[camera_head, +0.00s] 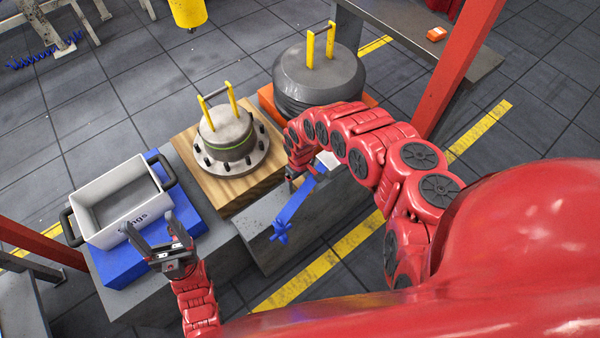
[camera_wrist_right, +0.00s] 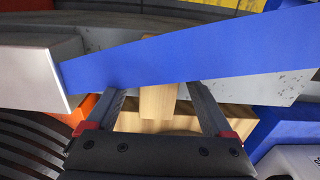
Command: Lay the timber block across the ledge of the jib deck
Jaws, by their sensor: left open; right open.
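A pale wooden piece (camera_wrist_right: 158,104), which looks like the timber block, shows between the spread fingers of my right gripper (camera_wrist_right: 156,98) in the right wrist view. I cannot make the piece out in the head view. There my right gripper (camera_head: 290,176) is beside the blue bar (camera_head: 297,205), above a grey ledge-like surface (camera_head: 262,216), possibly the jib deck. My left gripper (camera_head: 155,236) is open and empty, in front of the white bin.
The white bin (camera_head: 95,208) stands on a blue pad (camera_head: 122,266) at left. A flanged metal part (camera_head: 228,132) sits on a wooden board (camera_head: 187,143). A dark drum (camera_head: 318,78) with yellow handles stands behind. A red post (camera_head: 457,70) rises at right.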

